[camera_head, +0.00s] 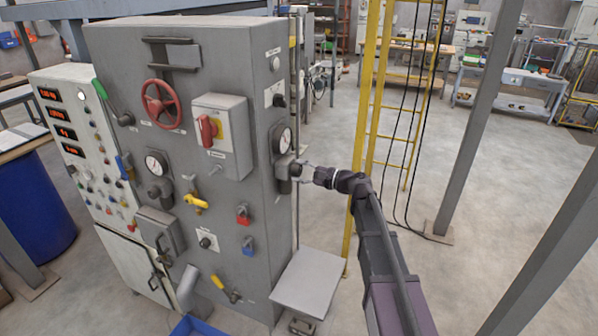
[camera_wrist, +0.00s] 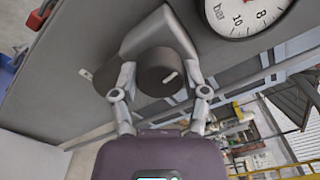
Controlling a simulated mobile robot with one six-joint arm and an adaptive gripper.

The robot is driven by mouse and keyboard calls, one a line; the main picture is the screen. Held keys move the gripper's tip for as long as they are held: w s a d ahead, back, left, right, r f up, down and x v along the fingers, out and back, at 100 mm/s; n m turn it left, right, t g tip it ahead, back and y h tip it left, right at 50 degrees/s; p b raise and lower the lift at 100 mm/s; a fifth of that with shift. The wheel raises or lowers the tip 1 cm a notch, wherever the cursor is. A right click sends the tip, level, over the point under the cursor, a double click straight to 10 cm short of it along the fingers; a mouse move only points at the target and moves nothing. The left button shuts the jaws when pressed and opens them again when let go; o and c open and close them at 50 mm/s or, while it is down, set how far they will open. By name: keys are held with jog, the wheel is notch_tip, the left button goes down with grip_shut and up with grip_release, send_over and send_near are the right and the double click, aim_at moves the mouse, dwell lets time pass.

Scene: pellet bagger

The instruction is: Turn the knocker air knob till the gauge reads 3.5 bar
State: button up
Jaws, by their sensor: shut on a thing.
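The knocker air knob (camera_wrist: 158,66) is a dark round knob with a white mark on its face, in the middle of the wrist view. It sits on a grey regulator body (camera_wrist: 150,32) on the cabinet's side. My gripper (camera_wrist: 161,78) has one finger on each side of the knob and is shut on it. In the head view my gripper (camera_head: 307,172) reaches the knob from the right. The pressure gauge (camera_head: 284,139) is just above it, seen at a slant. In the wrist view the gauge (camera_wrist: 243,14) is cut off at the top, and its reading cannot be made out.
The grey cabinet (camera_head: 180,90) carries a red handwheel (camera_head: 162,104), a red switch (camera_head: 208,130), another gauge (camera_head: 157,163) and several valves. A grey shelf (camera_head: 308,280) juts out below my gripper. A yellow ladder (camera_head: 368,100) stands behind my arm. Open floor lies to the right.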

jog(key=shift+n, duration=1.7)
jog(key=o, duration=1.1)
jog(key=shift+o, duration=0.2)
jog(key=shift+d, duration=0.15)
jog(key=v, duration=1.1)
jog(key=shift+s+d, duration=0.15)
jog(key=shift+d, duration=0.15)
